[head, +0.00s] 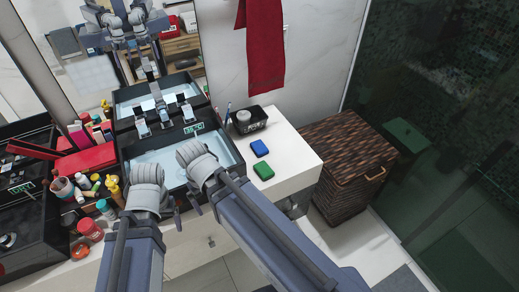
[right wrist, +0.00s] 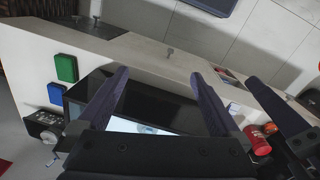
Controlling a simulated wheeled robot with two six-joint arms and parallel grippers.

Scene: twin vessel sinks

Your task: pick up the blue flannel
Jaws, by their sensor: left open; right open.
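The blue flannel (head: 260,148) is a small folded block lying flat on the white counter, right of the near sink. It also shows at the left of the right wrist view (right wrist: 57,93). A similar green folded cloth (head: 263,170) lies just in front of it, apart from it. My left gripper (head: 174,208) is open at the front edge of the near sink, well left of the flannel and partly hidden by its wrist. My right gripper (right wrist: 160,76) is open and empty; in its wrist view the flannel lies outside its fingers. Neither gripper touches the flannel.
A black box (head: 249,120) with a white roll stands behind the flannel. The black sink (head: 235,160) borders it on the left. Bottles and jars crowd the left counter. A wicker basket (head: 345,170) stands right of the counter. A red towel (head: 264,45) hangs above.

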